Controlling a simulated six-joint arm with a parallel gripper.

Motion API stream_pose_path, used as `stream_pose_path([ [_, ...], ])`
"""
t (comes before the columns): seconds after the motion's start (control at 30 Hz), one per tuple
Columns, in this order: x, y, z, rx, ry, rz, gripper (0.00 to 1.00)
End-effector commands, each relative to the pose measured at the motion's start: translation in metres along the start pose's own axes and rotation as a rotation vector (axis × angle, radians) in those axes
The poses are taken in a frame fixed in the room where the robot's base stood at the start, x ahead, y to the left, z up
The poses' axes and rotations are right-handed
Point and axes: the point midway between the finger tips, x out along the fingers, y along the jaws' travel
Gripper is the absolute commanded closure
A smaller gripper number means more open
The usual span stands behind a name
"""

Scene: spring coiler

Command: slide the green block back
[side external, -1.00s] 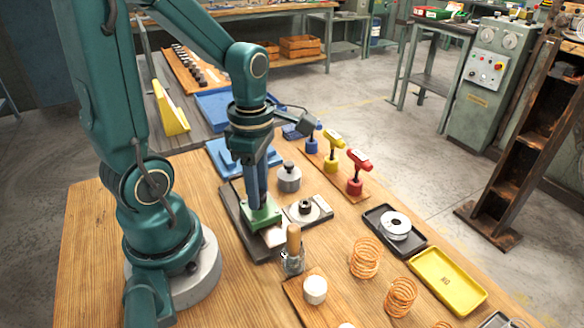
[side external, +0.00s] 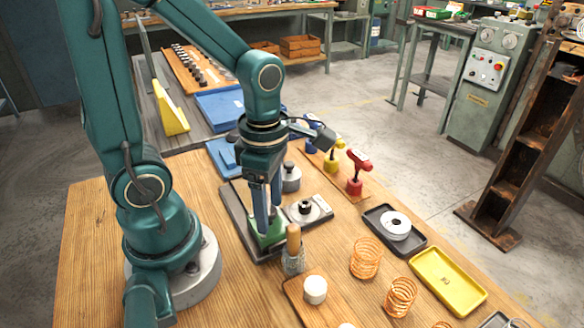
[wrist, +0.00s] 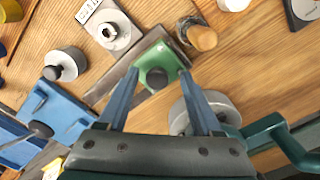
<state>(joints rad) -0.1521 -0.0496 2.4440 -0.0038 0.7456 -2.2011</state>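The green block (side external: 270,239) sits at the near end of a dark grey rail base (side external: 236,207). In the wrist view the green block (wrist: 160,56) has a round dark knob on top. My gripper (side external: 268,219) is low over the block, pointing down. In the wrist view my gripper's fingertips (wrist: 159,73) are spread on either side of the knob, with gaps showing. The side view hides part of the block behind the fingers.
A wooden-handled brush-like tool in a glass (side external: 293,250) stands close beside the block's near end. A grey weight (side external: 290,177) and a plate with a dark ring (side external: 307,209) are just right of the rail. Red and yellow handled tools stand farther right.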

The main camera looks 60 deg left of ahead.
Motion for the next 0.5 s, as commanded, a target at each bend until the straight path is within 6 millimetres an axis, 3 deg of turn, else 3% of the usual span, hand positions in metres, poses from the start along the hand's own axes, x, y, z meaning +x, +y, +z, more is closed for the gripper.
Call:
stream_pose_path([
  [0.27, -0.005, 0.001, 0.0, 0.0, 0.001, 0.002, 0.33],
  [0.5, -0.031, 0.001, 0.0, 0.0, -0.003, 0.005, 0.33],
])
